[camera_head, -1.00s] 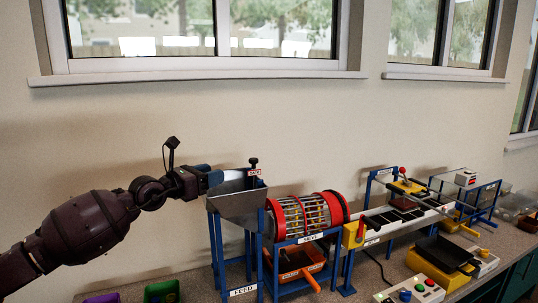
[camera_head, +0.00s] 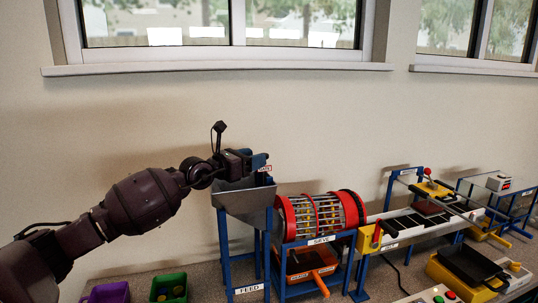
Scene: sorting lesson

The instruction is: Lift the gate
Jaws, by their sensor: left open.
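The grey metal feed hopper (camera_head: 243,195) stands on a blue frame labelled FEED. A small red-and-white label (camera_head: 265,168) shows at its upper right rim, where the gate's top is. My left gripper (camera_head: 262,161) reaches in from the left, over the hopper's rim right at the gate. It is open. The gate's black knob is hidden behind or between the fingers, and I cannot tell whether they touch it. The gate plate itself is not clearly visible. My right gripper is not in view.
Right of the hopper is the red-ringed sieve drum (camera_head: 320,212), with an orange tray (camera_head: 310,262) below. A conveyor (camera_head: 420,222) and a black tray (camera_head: 468,264) stand further right. Purple (camera_head: 107,293) and green (camera_head: 168,288) bins sit at the front left.

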